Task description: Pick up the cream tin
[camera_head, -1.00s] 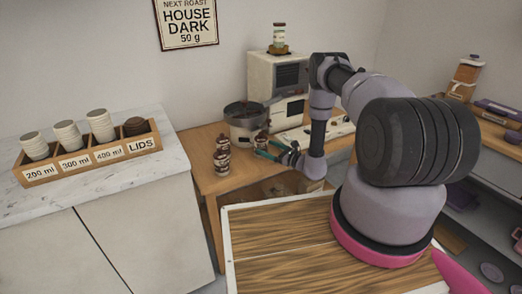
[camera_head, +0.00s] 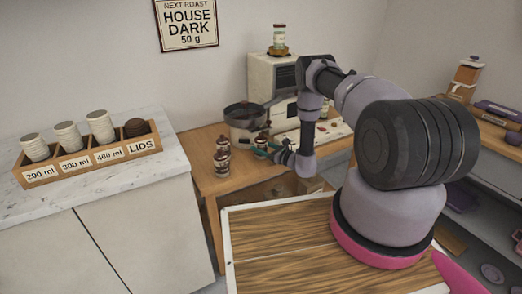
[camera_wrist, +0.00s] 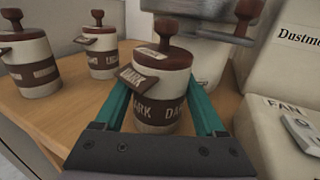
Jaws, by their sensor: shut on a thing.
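A cream tin (camera_wrist: 160,105) with a brown lid, a brown knob and a brown band reading DARK stands upright in the wrist view. My gripper (camera_wrist: 165,112) has its teal fingers on either side of this tin, shut on it. In the head view my gripper (camera_head: 262,150) reaches in from the right at the same tin (camera_head: 262,138), partly hidden by the fingers. The tin appears to be still at table height. Two similar tins stand apart to its left, one nearer (camera_wrist: 32,65) and one farther (camera_wrist: 98,58); their labels are too blurred to read.
A metal pan-like vessel (camera_head: 243,116) stands just behind the held tin. A cream machine (camera_head: 270,78) with a FAN label (camera_wrist: 288,108) is to the right. A cup and lid rack (camera_head: 92,156) sits on the left counter.

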